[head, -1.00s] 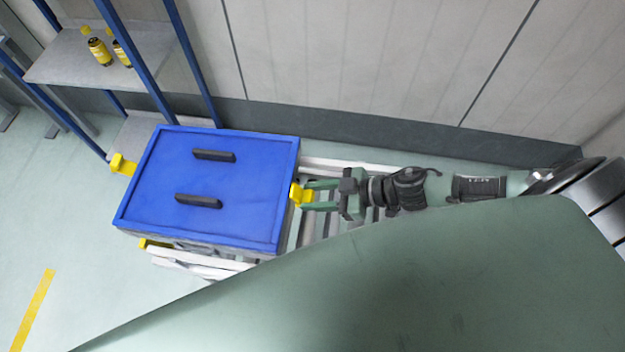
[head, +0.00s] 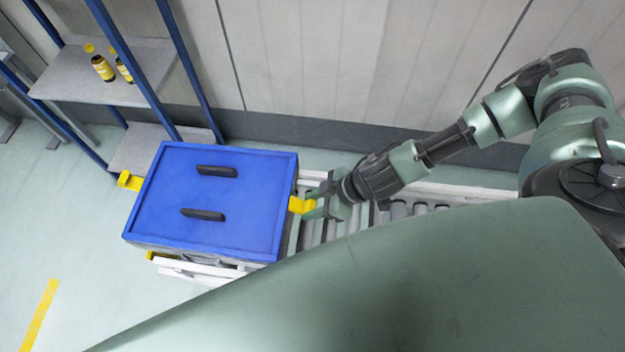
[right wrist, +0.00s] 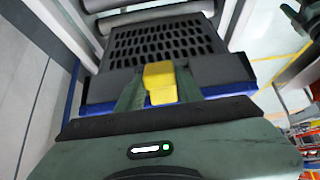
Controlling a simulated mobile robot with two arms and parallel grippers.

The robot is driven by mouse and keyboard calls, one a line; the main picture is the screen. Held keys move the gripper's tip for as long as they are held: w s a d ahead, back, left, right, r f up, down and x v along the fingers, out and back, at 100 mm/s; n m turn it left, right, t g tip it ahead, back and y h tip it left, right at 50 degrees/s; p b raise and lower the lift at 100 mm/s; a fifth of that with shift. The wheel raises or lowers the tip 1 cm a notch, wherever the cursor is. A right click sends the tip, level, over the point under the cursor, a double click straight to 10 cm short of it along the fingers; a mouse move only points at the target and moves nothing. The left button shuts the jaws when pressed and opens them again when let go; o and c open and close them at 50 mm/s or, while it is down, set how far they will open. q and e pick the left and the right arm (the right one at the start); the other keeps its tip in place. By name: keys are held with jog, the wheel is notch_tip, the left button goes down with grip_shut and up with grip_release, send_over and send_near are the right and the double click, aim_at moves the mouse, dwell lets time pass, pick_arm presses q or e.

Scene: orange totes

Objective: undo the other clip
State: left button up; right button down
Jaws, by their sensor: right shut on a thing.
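A tote with a blue lid (head: 220,205) stands on a roller conveyor. The lid has two dark handles. A yellow clip (head: 130,181) sticks out on the tote's left side. Another yellow clip (head: 300,205) is on its right side. My right gripper (head: 311,203) is at the right clip and is shut on it. In the right wrist view the yellow clip (right wrist: 160,84) sits between the fingers, in front of the tote's grey perforated side (right wrist: 165,45).
White conveyor rails and rollers (head: 398,209) run to the right of the tote. A blue-framed shelf (head: 105,75) with two yellow-and-dark bottles stands behind at the left. A wall closes off the back. Open floor lies at the left.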

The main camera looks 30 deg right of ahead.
aim_at(307, 207)
jog(key=g+h, duration=0.1)
jog(key=r+h, duration=0.1)
jog(key=shift+w+a+r+g+h, duration=0.2)
jog(key=shift+a+r+g+h, duration=0.1)
jog(key=shift+a+g+h, duration=0.1)
jog(key=g+h, duration=0.1)
jog(key=r+g+h, duration=0.1)
jog(key=h, duration=0.1)
jog(key=shift+w+a+r, duration=0.15)
jog(key=shift+w+a, duration=0.05)
jog(key=shift+a, duration=0.2)
jog(key=h, duration=0.1)
jog(key=g+h, duration=0.1)
jog(key=a+r+g+h, duration=0.1)
jog(key=shift+w+h, duration=0.3)
jog(key=shift+w+a+r+g+h, duration=0.1)
jog(key=shift+w+a+g+h, duration=0.15)
jog(key=shift+g+h, duration=0.55)
jog(key=c, duration=0.9)
grip_release()
jog(key=shift+w, duration=0.1)
